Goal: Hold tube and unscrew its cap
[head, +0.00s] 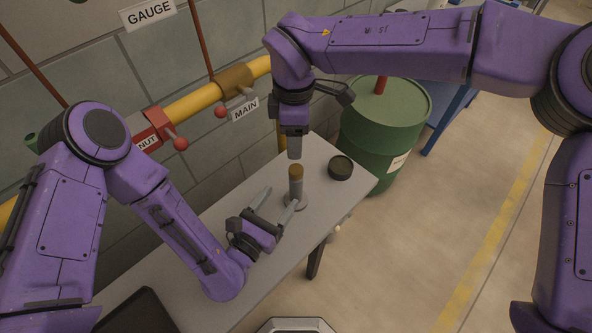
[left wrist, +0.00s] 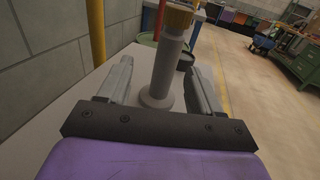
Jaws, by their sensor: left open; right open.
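The grey tube (head: 296,188) stands upright in a round grey foot on the table, with a brown-gold cap (head: 296,170) on top. It also shows in the left wrist view (left wrist: 165,62), where its cap (left wrist: 179,16) is partly cut off by the top edge. My left gripper (head: 276,203) is open and low over the table. In the left wrist view its fingers (left wrist: 162,83) lie on either side of the tube, with gaps. My right gripper (head: 294,147) is open, pointing down just above the cap. One of its fingers is mostly hidden.
A round black dish (head: 340,168) sits on the table (head: 215,275) right of the tube. A dark flat object (head: 140,315) lies at the near left. A wall with a yellow pipe (head: 195,101) and valves runs behind. A green drum (head: 372,135) stands beyond the table.

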